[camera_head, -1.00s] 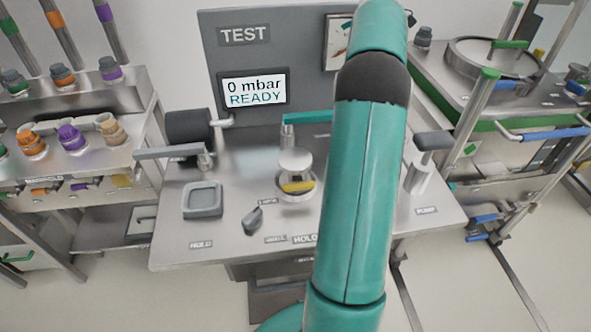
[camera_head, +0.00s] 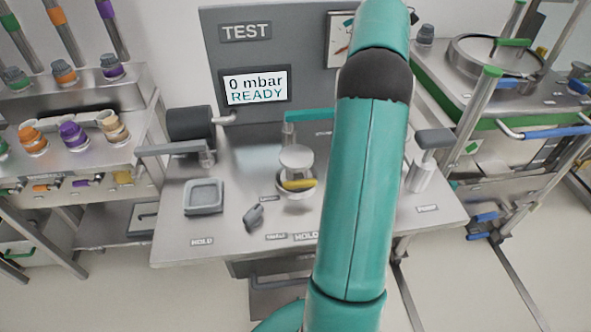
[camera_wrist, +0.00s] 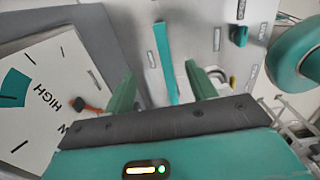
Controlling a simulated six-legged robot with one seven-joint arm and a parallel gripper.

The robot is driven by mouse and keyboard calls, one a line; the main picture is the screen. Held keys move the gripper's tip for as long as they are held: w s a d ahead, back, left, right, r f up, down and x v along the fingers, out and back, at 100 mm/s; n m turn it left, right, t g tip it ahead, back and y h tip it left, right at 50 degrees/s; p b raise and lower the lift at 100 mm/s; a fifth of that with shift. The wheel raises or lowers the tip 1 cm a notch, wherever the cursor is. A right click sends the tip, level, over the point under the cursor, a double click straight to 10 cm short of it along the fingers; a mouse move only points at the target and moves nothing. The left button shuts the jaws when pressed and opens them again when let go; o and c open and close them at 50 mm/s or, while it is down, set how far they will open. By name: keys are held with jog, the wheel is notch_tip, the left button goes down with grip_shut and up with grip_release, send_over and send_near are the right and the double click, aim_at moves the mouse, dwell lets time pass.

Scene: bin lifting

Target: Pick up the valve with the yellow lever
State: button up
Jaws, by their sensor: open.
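The valve with the yellow lever (camera_head: 299,184) sits in a round holder on the steel test bench, below a pale disc. In the wrist view only a small yellow piece (camera_wrist: 232,82) shows just right of the right finger, partly hidden by it. My gripper (camera_wrist: 160,70) is open and empty, with two green fingers apart. In the head view my teal arm covers the bench's right middle and the gripper is out of sight. I cannot tell the exact height of the fingers over the bench.
A teal bar (camera_head: 309,115) stands behind the valve; it shows between the fingers in the wrist view (camera_wrist: 165,65). A gauge (camera_wrist: 40,95) is close on the left there. A grey tray (camera_head: 203,197), a dark knob (camera_head: 253,217) and a grey-handled post (camera_head: 433,140) stand on the bench.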

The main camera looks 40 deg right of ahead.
jog(key=o, duration=0.4)
jog(key=shift+s+a+f+m, duration=0.15)
jog(key=shift+m, duration=0.15)
jog(key=shift+c, duration=0.2)
jog(key=o, duration=0.5)
jog(key=s+a+f+m+t+y, duration=0.2)
jog(key=s+a+f+m, duration=0.1)
jog(key=m, duration=0.5)
jog(key=shift+a+f+m+y, duration=0.35)
jog(key=shift+a+f, duration=0.2)
jog(key=shift+a, duration=0.2)
jog(key=m+t+y, duration=0.2)
jog(key=m+t, duration=0.7)
jog(key=m, duration=2.5)
send_near(301, 157)
jog(key=shift+n, duration=0.25)
jog(key=x, duration=0.5)
jog(key=shift+w+f, duration=0.15)
jog(key=shift+f, duration=0.1)
jog(key=shift+x, duration=2.7)
